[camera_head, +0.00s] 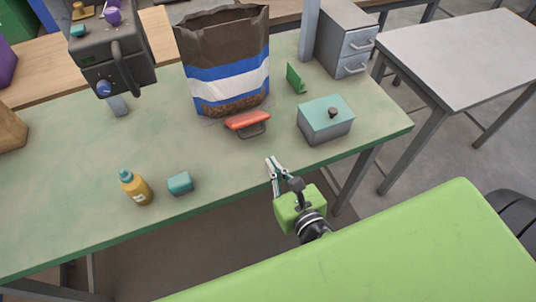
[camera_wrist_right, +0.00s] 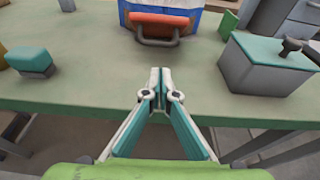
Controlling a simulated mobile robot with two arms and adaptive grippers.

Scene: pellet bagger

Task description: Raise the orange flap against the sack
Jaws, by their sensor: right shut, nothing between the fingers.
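The orange flap (camera_head: 247,120) lies low at the foot of the sack, with a dark loop handle on its front edge. It also shows at the top of the right wrist view (camera_wrist_right: 155,20). The sack (camera_head: 226,55) is dark brown with blue and white bands and stands upright on the green table. Brown pellets show at its base. My right gripper (camera_head: 272,164) is shut and empty at the table's front edge, in front of the flap and apart from it. In the right wrist view its fingertips (camera_wrist_right: 159,72) meet below the handle. My left gripper is not in view.
A grey box with a teal lid and dark knob (camera_head: 322,118) stands right of the flap. A small green piece (camera_head: 296,78) is behind it. A yellow bottle (camera_head: 135,188) and a teal block (camera_head: 180,183) stand at front left. A dark machine (camera_head: 110,55) is at back left.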

